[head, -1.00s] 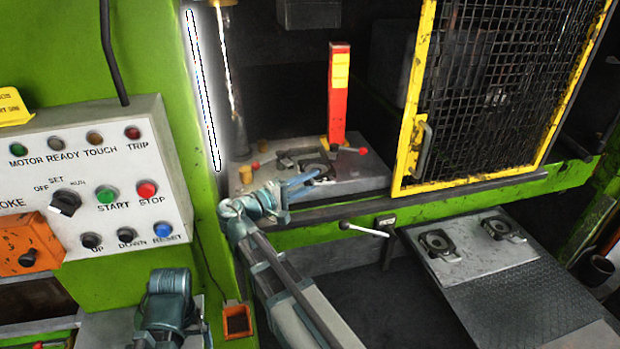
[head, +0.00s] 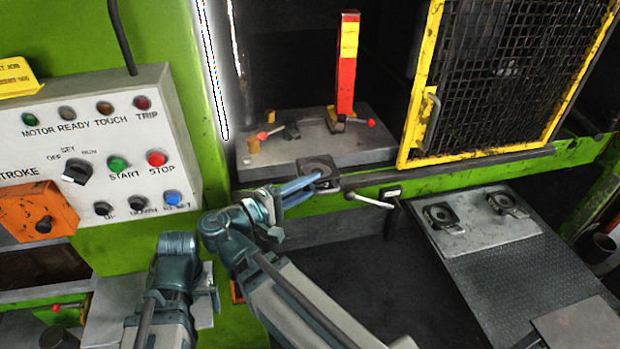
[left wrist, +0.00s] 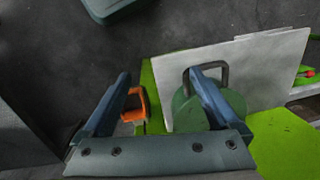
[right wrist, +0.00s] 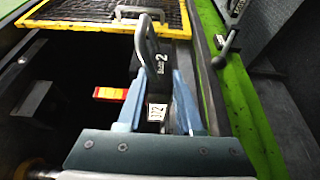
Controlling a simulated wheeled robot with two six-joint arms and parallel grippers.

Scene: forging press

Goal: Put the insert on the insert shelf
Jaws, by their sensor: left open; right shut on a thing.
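My right gripper (head: 322,178) is shut on a dark insert (head: 312,166) with a round recess. It holds the insert just in front of the press bed's front edge. In the right wrist view the insert (right wrist: 150,72) is a dark block marked 2, at the fingertips. A grey shelf (head: 490,241) lies at the right, beyond the held insert. Two similar inserts sit on it, one at the left (head: 442,216) and one at the right (head: 506,203). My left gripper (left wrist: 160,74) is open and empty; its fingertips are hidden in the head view.
The press bed (head: 360,150) carries a red and yellow post (head: 347,65). A yellow-framed mesh guard (head: 418,120) stands right of it. A lever (head: 370,199) sticks out between the held insert and the shelf. The control panel (head: 90,150) is at left.

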